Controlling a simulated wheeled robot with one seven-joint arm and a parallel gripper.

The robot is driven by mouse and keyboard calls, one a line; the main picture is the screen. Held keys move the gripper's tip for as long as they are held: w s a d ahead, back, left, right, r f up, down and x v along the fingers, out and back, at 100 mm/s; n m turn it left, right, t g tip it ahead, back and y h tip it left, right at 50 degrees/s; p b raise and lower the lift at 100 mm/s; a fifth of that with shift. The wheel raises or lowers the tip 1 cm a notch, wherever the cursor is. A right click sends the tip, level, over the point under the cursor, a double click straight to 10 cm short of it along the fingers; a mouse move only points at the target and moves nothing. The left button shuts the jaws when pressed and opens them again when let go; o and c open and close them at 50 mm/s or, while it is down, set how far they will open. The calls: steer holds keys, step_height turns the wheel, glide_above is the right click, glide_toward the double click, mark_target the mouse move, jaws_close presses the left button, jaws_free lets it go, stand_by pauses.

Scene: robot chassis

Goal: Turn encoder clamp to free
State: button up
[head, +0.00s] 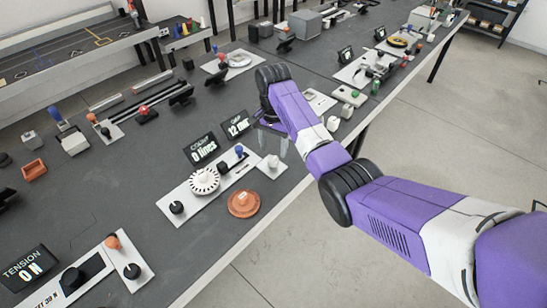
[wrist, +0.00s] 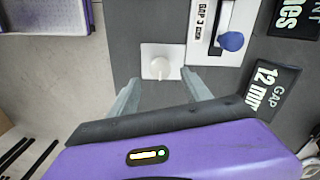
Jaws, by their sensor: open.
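A white knob (wrist: 160,67) stands on a small square white plate (wrist: 147,50) in the wrist view; it also shows in the head view (head: 272,161). It may be the encoder clamp, but no readable label confirms this. My gripper (wrist: 160,82) is open and empty, its two grey fingers pointing toward the plate, one on each side of the knob's line. In the head view my gripper (head: 278,143) hangs just behind the knob, its fingers faint. I cannot tell whether the fingers touch anything.
Beside the knob, a white panel (head: 219,168) carries a blue-knobbed lever (head: 239,151), a toothed white wheel (head: 204,181) and a black knob (head: 176,207). Displays read 0 times (head: 200,148) and 12 mm (head: 236,124). An orange-brown disc (head: 243,203) lies near the table edge.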

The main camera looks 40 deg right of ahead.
mark_target(273, 159)
steer(key=shift+f, duration=2.8)
jaws_close()
